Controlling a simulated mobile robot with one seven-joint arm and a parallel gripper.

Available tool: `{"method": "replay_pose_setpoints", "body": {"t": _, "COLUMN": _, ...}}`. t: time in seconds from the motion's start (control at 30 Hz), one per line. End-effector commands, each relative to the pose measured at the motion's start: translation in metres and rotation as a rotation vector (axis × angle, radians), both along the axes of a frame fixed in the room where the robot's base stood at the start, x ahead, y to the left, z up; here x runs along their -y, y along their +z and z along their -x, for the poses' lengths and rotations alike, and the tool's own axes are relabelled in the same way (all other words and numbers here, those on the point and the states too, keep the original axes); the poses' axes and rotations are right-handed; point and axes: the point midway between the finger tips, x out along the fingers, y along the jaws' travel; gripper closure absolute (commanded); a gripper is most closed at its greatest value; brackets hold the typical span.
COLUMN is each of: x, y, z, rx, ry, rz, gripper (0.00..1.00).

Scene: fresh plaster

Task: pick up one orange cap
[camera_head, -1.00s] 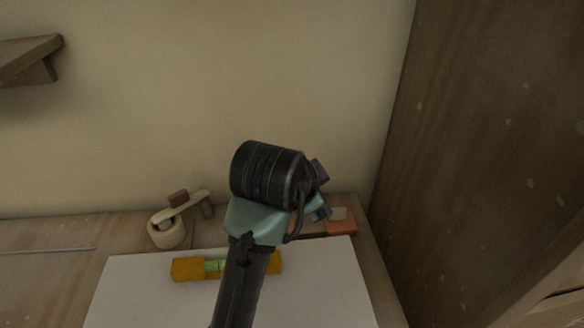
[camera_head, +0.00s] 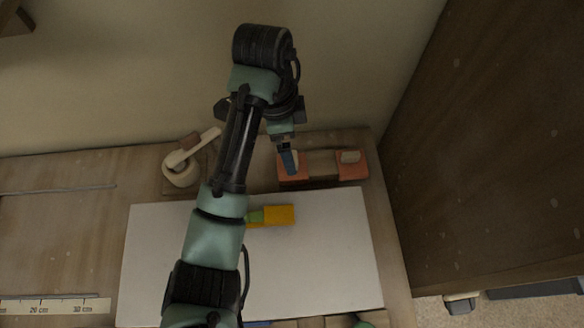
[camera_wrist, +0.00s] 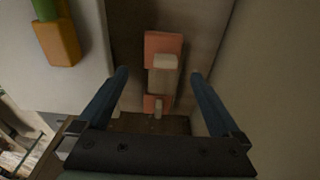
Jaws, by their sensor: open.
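Two orange caps show near the wall, a left orange cap (camera_head: 286,177) and a right orange cap (camera_head: 353,170), with a brown stretch between them. Each has a whitish piece on or beside it. In the wrist view, one orange cap (camera_wrist: 163,45) lies beyond my fingertips and another (camera_wrist: 152,103) shows lower, between the fingers. A whitish block (camera_wrist: 163,76) appears between the fingertips. My gripper (camera_head: 289,163) points down over the left cap and partly hides it. Its blue fingers are open in the wrist view (camera_wrist: 160,75); whether they touch anything is unclear.
A pale wooden tool (camera_head: 183,172) is left of my gripper. A wall stands behind and a tall brown panel (camera_head: 480,130) at right. A ruler (camera_head: 60,306) lies at front left.

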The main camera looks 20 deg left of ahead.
Motion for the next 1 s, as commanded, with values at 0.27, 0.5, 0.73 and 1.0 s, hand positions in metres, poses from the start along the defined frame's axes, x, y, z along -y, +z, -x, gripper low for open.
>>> {"method": "replay_pose_setpoints", "body": {"t": 0.27, "x": 0.003, "y": -0.023, "z": -0.002, "rx": 0.002, "ry": 0.0, "rz": -0.001, "gripper": 0.0}}
{"method": "replay_pose_setpoints", "body": {"t": 0.5, "x": 0.005, "y": -0.045, "z": -0.003, "rx": -0.001, "ry": 0.0, "rz": 0.0, "gripper": 0.0}}
{"method": "replay_pose_setpoints", "body": {"t": 0.73, "x": 0.007, "y": -0.071, "z": -0.005, "rx": 0.001, "ry": 0.002, "rz": -0.002, "gripper": 0.0}}
{"method": "replay_pose_setpoints", "body": {"t": 1.0, "x": 0.007, "y": -0.073, "z": -0.006, "rx": 0.003, "ry": 0.001, "rz": -0.001, "gripper": 0.02}}
